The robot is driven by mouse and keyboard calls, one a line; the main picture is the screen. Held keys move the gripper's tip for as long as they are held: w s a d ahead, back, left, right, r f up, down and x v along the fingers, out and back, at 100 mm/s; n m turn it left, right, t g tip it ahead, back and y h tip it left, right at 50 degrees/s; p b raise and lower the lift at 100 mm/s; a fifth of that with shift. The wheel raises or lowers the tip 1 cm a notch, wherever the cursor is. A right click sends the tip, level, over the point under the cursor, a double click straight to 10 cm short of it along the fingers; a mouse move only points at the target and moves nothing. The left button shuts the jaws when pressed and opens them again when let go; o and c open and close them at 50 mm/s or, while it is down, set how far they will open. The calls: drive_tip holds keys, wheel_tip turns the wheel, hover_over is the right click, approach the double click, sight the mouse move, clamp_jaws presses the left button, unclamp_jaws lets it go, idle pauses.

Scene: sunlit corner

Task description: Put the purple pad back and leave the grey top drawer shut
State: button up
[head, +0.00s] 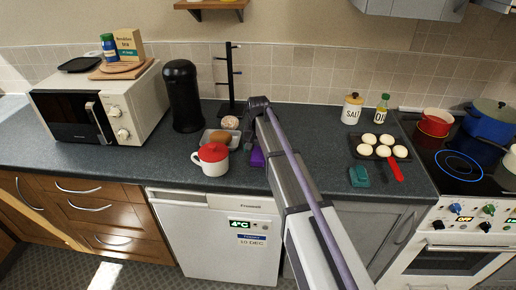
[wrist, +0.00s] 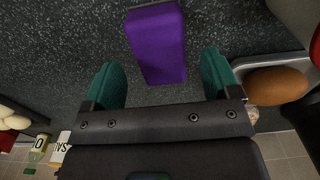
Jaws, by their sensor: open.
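The purple pad (head: 257,158) lies on the dark worktop, just right of the red-lidded white mug and partly hidden by my arm. In the wrist view the purple pad (wrist: 157,42) is a rounded block lying just ahead of the green fingertips, roughly between their lines. My gripper (wrist: 161,72) is open and empty; the pad seems apart from both fingers. In the head view my gripper (head: 252,125) is mostly hidden by my arm. A grey cabinet front (head: 372,226) with a curved handle sits under the worktop, partly covered by my arm; I cannot tell whether it is the grey drawer.
The mug (head: 212,160) and a tray with a brown potato-like item (head: 220,137) stand close left of the pad. A mug tree (head: 231,85) is behind. A teal block (head: 359,176) and a red-handled pan (head: 393,170) lie right. Wooden drawers (head: 95,200) look shut.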

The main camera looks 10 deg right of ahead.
sight(258, 154)
wheel_tip(258, 154, up, 9)
drive_tip(key=p, duration=0.7)
drive_tip(key=s+f+n+b, duration=0.2)
drive_tip(key=s+n, duration=0.1)
drive_tip(key=s, duration=2.6)
drive_tip(key=shift+s+f+n, duration=0.2)
drive_tip(key=shift+f+n, duration=0.05)
drive_tip(key=shift+n, duration=0.05)
drive_tip(key=shift+d, duration=0.1)
